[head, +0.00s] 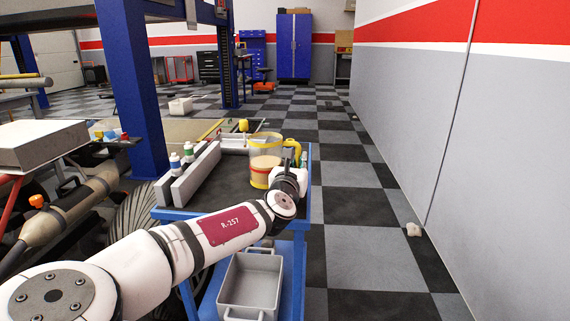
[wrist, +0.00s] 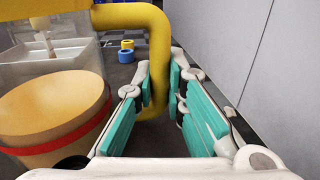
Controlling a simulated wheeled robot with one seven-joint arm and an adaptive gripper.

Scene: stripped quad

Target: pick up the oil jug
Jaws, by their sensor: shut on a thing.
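My gripper (head: 293,168) is at the jug's right side, by the handle. In the wrist view, the jug's thick yellow handle (wrist: 150,20) bends down between the teal-padded fingers of my gripper (wrist: 160,88), which are shut on it.
A blue post (head: 130,90) stands left.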

